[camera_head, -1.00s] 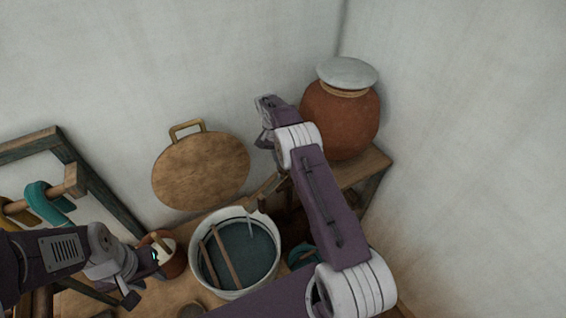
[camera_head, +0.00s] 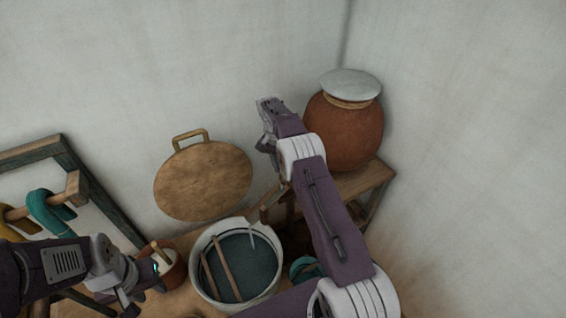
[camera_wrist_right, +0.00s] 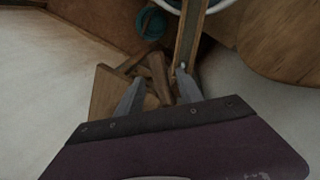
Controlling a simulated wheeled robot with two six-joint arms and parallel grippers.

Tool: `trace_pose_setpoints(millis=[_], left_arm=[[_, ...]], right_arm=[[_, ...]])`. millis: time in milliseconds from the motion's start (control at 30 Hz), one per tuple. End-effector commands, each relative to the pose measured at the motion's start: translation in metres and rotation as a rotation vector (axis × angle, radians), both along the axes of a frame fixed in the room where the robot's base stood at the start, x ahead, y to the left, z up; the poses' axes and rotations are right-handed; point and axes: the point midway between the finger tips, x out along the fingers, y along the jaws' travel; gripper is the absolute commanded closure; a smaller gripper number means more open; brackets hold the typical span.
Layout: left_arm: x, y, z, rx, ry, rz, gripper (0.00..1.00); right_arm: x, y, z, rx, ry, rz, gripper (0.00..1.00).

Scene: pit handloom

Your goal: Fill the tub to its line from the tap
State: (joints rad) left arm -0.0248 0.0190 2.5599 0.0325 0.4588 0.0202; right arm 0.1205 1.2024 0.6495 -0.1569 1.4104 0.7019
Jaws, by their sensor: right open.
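The white tub (camera_head: 207,292) stands on a wooden surface, with dark teal liquid (camera_head: 238,262) inside and two wooden sticks across its left part. A thin pale stream (camera_head: 252,238) falls into it from the wooden tap spout (camera_head: 266,203). I cannot make out a fill line clearly. My right gripper (camera_wrist_right: 158,92) is open around or beside a wooden piece (camera_wrist_right: 158,72) near the spout; contact is unclear. In the head view the right arm hides part of the spout. My left gripper (camera_head: 140,285) is beside a small brown pot (camera_head: 172,270); its fingers are unclear.
A clay jar (camera_head: 343,130) with a pale lid stands on a wooden stand (camera_head: 368,184) at the back right. A round wooden lid (camera_head: 203,180) leans on the wall. A frame with coloured yarn (camera_head: 50,208) is at the left.

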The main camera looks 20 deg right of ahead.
Motion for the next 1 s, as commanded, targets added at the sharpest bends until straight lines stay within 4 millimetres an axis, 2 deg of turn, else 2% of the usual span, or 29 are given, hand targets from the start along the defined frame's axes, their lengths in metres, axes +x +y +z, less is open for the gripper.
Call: trace_pose_setpoints(millis=[67, 100, 200, 233, 300, 467, 1000], left_arm=[[0.000, 0.000, -0.005, 0.000, 0.000, 0.000, 0.64], [0.000, 0.000, 0.001, 0.000, 0.000, 0.000, 0.64], [0.000, 0.000, 0.006, 0.000, 0.000, 0.000, 0.64], [0.000, 0.000, 0.018, 0.000, 0.000, 0.000, 0.64], [0.000, 0.000, 0.029, 0.000, 0.000, 0.000, 0.64], [0.000, 0.000, 0.035, 0.000, 0.000, 0.000, 0.64], [0.000, 0.000, 0.033, 0.000, 0.000, 0.000, 0.64]], right_arm=[[0.005, 0.003, 0.018, -0.001, -0.008, 0.001, 0.56], [0.006, 0.004, 0.029, -0.001, -0.006, 0.001, 0.56], [0.007, 0.006, 0.046, 0.000, -0.005, 0.002, 0.56], [0.007, 0.007, 0.055, 0.000, -0.003, 0.001, 0.56], [0.009, 0.007, 0.063, -0.001, -0.002, 0.001, 0.56], [0.009, 0.009, 0.066, -0.001, -0.002, 0.001, 0.56], [0.009, 0.009, 0.064, -0.001, -0.002, 0.000, 0.56]])
